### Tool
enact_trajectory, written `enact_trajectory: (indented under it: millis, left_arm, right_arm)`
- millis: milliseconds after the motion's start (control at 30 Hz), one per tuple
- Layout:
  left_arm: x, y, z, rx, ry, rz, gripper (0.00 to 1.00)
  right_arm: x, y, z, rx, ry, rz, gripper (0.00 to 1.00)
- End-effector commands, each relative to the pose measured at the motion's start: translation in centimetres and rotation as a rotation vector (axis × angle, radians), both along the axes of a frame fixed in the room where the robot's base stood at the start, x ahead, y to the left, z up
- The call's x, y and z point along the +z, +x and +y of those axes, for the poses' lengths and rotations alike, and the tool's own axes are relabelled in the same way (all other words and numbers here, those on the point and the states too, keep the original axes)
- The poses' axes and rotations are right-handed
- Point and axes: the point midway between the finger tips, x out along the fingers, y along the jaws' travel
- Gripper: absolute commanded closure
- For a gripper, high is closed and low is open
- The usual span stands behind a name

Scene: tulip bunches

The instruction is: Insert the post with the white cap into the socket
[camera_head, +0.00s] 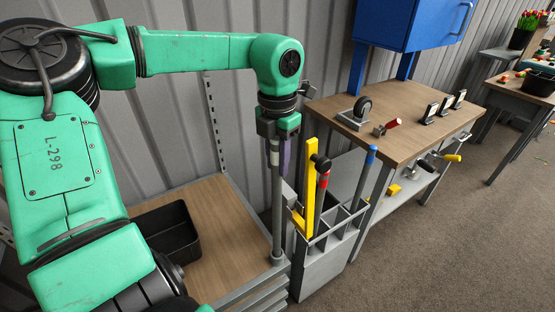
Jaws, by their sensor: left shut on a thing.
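My left gripper (277,138) points down and is shut on the top of a slim grey upright post (277,205). A pale section of the post, perhaps its white cap, shows just under the fingers; the rest of the top is hidden by them. The post hangs about vertical. Its lower end meets a grey fitting (278,259), likely the socket, at the front right corner of the low wooden shelf frame. I cannot tell whether the end is inside the fitting or only over it. My right gripper is not in view.
A grey tool bin (325,268) with a yellow level (309,195) and several handled tools stands close right of the post. A black tray (170,232) lies on the shelf (215,210). A workbench (400,105) stands further right, under a blue cabinet (410,22).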

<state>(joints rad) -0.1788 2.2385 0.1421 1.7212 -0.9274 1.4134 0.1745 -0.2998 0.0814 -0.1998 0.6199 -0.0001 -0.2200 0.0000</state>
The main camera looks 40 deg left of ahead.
Motion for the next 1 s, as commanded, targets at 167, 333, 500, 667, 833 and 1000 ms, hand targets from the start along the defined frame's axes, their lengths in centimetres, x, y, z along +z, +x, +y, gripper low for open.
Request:
enact_trajectory:
  millis: [167, 333, 500, 667, 833, 1000]
  left_arm:
    - [-0.5, 0.0, 0.0, 0.000, 0.000, -0.001, 1.00]
    - [-1.0, 0.0, 0.0, 0.000, 0.000, 0.000, 1.00]
    - [-1.4, 0.0, 0.0, 0.000, 0.000, 0.000, 1.00]
    - [-1.8, 0.0, 0.0, 0.000, 0.000, 0.000, 1.00]
    - [-2.2, 0.0, 0.0, 0.000, 0.000, 0.000, 1.00]
    - [-2.3, 0.0, 0.0, 0.000, 0.000, 0.000, 0.51]
  right_arm:
    - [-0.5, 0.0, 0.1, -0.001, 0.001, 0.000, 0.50]
    - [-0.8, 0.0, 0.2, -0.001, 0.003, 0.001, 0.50]
    - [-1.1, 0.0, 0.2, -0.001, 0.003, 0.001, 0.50]
    - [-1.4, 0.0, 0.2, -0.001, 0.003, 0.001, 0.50]
    - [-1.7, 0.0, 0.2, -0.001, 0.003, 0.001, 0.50]
    - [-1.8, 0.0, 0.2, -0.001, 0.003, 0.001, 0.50]
